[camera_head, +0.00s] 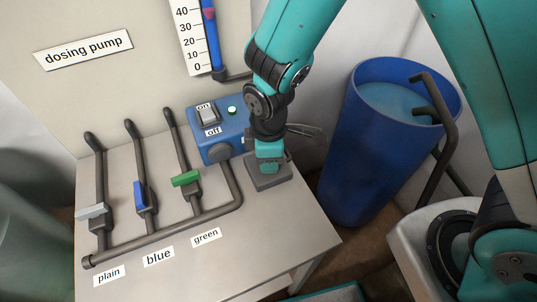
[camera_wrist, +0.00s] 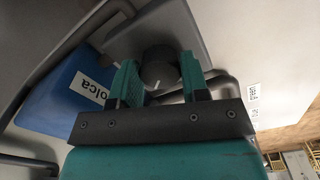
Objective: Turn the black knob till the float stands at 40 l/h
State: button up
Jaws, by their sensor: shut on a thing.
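The black knob (camera_wrist: 158,66) sits on a grey block, seen in the wrist view, with a pale mark on its rim towards my gripper. My gripper (camera_wrist: 160,78) has its teal fingers on both sides of the knob, shut on it. In the head view my gripper (camera_head: 269,160) is over the grey block (camera_head: 270,182) and hides the knob. The red float (camera_head: 209,14) stands in the blue tube beside the scale (camera_head: 191,40), near the 40 mark and seemingly a little below it. The top of the scale is cut off, so I cannot read it exactly.
The blue dosing pump (camera_head: 216,152) with a switch and a lit green lamp stands just left of my gripper. Pipes with white, blue and green valve handles (camera_head: 186,178) run further left. A blue barrel (camera_head: 350,160) stands right of the table. The table's front is clear.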

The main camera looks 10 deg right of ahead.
jog(key=shift+w+a+r, duration=0.1)
jog(key=o, duration=0.9)
jog(key=r, duration=0.5)
jog(key=r+b, duration=0.1)
jog(key=r, duration=1.1)
jog(key=shift+s+r+b, duration=0.2)
jog(key=shift+s+b, duration=0.05)
jog(key=shift+b, duration=0.1)
